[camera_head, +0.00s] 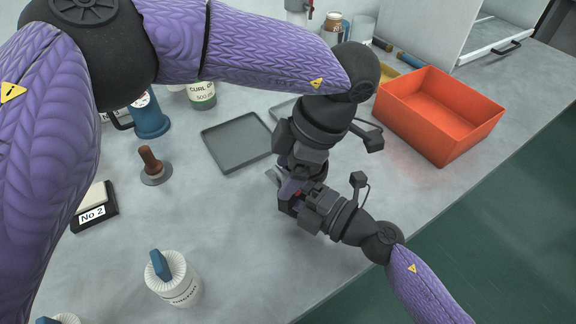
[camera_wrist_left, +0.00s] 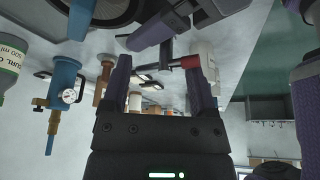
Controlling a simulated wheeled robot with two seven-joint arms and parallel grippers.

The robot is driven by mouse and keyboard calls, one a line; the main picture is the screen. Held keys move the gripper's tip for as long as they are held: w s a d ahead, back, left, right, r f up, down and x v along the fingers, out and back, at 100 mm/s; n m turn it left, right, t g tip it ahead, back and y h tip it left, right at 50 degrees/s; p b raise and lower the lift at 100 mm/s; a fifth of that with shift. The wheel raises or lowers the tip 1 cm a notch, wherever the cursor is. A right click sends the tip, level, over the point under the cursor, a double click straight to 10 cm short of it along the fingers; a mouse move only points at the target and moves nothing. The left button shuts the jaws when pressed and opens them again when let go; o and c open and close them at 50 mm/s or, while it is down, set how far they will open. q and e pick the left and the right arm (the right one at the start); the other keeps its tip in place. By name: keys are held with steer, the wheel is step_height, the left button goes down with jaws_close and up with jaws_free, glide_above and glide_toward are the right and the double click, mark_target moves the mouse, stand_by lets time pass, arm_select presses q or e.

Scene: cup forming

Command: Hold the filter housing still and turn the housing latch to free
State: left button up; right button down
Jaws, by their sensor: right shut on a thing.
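My left gripper (camera_head: 291,188) reaches down at the middle of the bench. In the left wrist view its two fingers (camera_wrist_left: 160,75) stand apart. A red-ended dark piece (camera_wrist_left: 190,62), apparently the housing latch, shows near the right-hand finger. Its red part also shows in the head view (camera_head: 298,195). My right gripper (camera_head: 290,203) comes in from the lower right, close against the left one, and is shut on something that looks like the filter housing. The housing is mostly hidden behind both grippers, so the exact grip and the latch angle cannot be told.
A grey tray (camera_head: 236,142) lies left of the grippers, and an orange bin (camera_head: 438,113) stands at the right. A brown-handled tamper (camera_head: 153,166), a blue gauge device (camera_head: 150,118) and a white ribbed jar (camera_head: 174,280) stand left. The bench front is clear beside my right arm.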

arm_select(q)
steer(key=c, duration=0.9)
steer(key=n+g, duration=0.1)
steer(key=n, duration=0.4)
steer(key=shift+a+g+h, duration=0.1)
steer(key=shift+g+h, duration=0.3)
jaws_close()
steer(key=o, duration=1.2)
jaws_free()
steer(key=v, duration=1.2)
arm_select(e)
jaws_free()
